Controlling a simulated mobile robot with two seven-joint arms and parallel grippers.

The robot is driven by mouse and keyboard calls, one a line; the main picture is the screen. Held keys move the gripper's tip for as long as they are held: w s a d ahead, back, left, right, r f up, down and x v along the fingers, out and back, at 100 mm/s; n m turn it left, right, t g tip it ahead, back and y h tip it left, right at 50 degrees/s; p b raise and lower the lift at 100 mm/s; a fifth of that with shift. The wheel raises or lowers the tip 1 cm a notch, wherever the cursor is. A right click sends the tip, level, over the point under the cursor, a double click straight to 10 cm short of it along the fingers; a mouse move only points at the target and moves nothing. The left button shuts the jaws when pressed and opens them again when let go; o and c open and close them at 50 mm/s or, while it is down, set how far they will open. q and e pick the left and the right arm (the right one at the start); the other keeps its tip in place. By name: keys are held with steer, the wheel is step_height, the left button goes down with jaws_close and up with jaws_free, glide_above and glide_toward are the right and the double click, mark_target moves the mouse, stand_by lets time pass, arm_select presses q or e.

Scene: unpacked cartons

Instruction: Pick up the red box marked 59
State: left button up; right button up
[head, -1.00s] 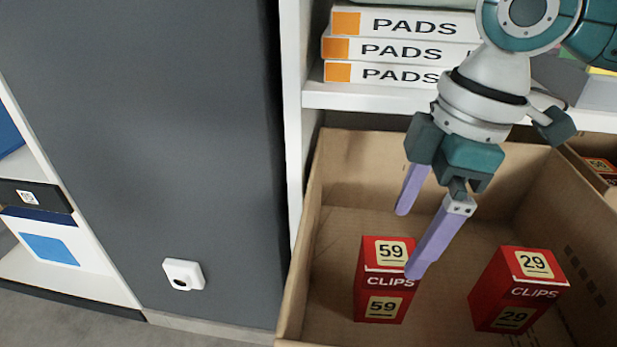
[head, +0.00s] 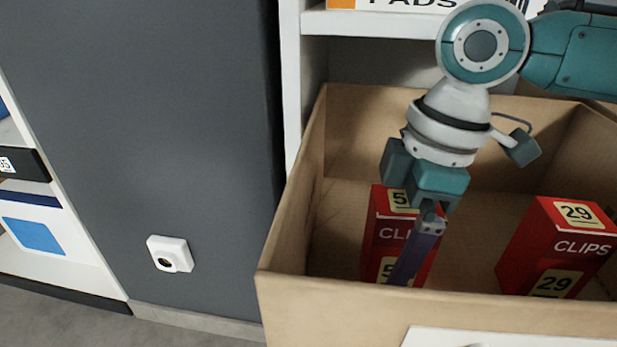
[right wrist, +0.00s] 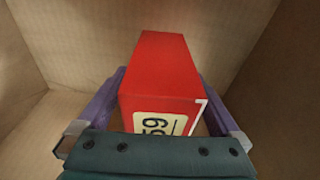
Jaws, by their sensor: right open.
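The red box marked 59 (head: 377,232) stands upright in the cardboard carton (head: 290,225), partly hidden behind my right gripper in the head view. In the right wrist view the red box (right wrist: 162,75) lies between the two purple fingers, with its 59 label towards my palm. My right gripper (head: 405,265) is open and reaches down into the carton, its fingers on either side of the box (right wrist: 160,110). I cannot tell whether the fingers touch it. My left gripper is not in view.
A second red box marked 29 (head: 540,245) stands to the right in the same carton. A white shelf (head: 375,22) with a PADS box (head: 420,4) is above and behind. A grey wall (head: 180,120) is on the left.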

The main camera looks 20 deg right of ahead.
steer(key=shift+f, duration=0.25)
jaws_close()
stand_by(0.7)
steer(key=shift+r, duration=0.15)
